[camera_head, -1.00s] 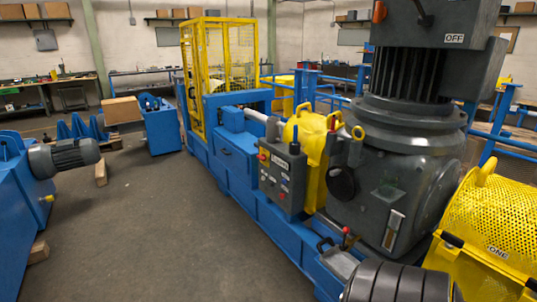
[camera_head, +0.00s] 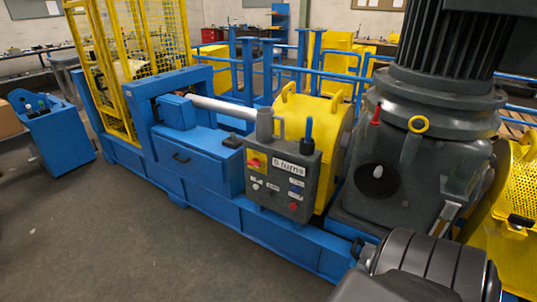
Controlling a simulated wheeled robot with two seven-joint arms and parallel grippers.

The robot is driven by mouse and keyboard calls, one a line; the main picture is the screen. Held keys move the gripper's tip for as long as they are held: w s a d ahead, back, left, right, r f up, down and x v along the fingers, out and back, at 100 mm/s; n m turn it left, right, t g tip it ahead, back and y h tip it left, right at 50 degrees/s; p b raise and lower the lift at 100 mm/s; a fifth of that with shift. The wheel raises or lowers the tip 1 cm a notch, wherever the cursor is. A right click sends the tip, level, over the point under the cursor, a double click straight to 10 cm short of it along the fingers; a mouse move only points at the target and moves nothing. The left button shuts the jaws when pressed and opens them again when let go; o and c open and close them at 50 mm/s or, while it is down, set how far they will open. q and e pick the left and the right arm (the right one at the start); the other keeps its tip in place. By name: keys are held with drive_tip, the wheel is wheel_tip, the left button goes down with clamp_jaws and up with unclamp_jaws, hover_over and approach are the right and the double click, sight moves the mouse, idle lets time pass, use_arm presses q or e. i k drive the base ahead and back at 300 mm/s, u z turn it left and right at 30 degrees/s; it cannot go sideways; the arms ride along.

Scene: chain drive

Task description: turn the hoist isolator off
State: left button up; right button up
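No part that I can surely name as the hoist isolator shows. A grey control box (camera_head: 283,185) stands on the blue machine frame, with a "5 turns" label, small buttons and a red knob on a yellow plate (camera_head: 256,163). Neither of my grippers is in view.
A yellow guard (camera_head: 310,108) sits behind the control box. A yellow mesh cage (camera_head: 128,70) stands at the left, and a perforated yellow guard (camera_head: 522,190) at the right. Blue rails run behind. The grey floor (camera_head: 120,240) at front left is clear.

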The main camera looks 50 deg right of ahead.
sight(256, 163)
drive_tip(key=z, duration=0.8)
drive_tip(key=i, duration=1.1)
drive_tip(key=z, duration=1.55)
drive_tip(key=i, duration=0.45)
drive_tip(key=z, duration=0.35)
